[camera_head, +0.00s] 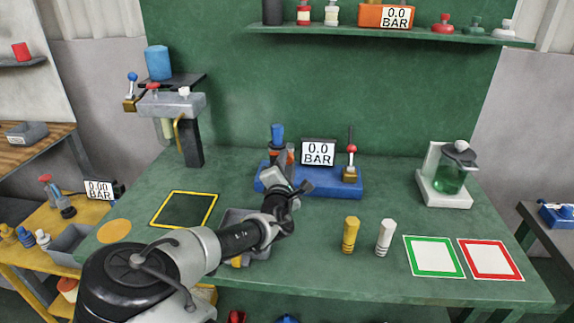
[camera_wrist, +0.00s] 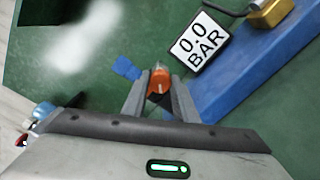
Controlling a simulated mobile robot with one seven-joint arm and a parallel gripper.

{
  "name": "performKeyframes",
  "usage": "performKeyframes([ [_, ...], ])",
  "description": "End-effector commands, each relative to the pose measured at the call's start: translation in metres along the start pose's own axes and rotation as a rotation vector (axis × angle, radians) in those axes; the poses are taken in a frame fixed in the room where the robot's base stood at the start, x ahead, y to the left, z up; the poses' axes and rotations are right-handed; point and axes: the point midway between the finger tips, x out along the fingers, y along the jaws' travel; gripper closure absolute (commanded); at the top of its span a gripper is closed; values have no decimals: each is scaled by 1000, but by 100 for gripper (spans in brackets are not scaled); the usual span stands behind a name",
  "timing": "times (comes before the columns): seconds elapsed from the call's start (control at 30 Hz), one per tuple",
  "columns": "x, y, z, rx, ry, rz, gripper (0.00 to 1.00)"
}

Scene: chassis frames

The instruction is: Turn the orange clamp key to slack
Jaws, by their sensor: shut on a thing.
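The orange clamp key (camera_wrist: 160,80) is between my fingertips in the wrist view. In the head view the orange key (camera_head: 290,150) shows as a small patch at the left end of the blue fixture (camera_head: 325,182). My gripper (camera_wrist: 160,98) is shut on the key. In the head view my gripper (camera_head: 290,170) reaches down at the fixture's left part and hides most of the key. A blue-topped piece (camera_head: 277,134) stands just left of the key. Which way the key points cannot be told.
A gauge reading 0.0 BAR (camera_head: 318,152) stands on the fixture, close to my gripper, with a red-knobbed lever (camera_head: 351,150) to its right. A yellow cylinder (camera_head: 350,235) and a white cylinder (camera_head: 385,238) stand in front. A grey bin (camera_head: 232,216) is beside my arm.

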Motion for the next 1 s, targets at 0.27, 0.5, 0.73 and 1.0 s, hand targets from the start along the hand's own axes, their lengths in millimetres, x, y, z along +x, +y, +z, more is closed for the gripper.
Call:
performKeyframes([
  [0.27, 0, -1, -1, -189, 1, 1, 96],
  [0.5, 0, -1, 0, -275, 1, 0, 96],
  [0.73, 0, 0, 0, -303, 0, -1, 96],
  [1.0, 0, 0, 0, -304, 0, -1, 96],
])
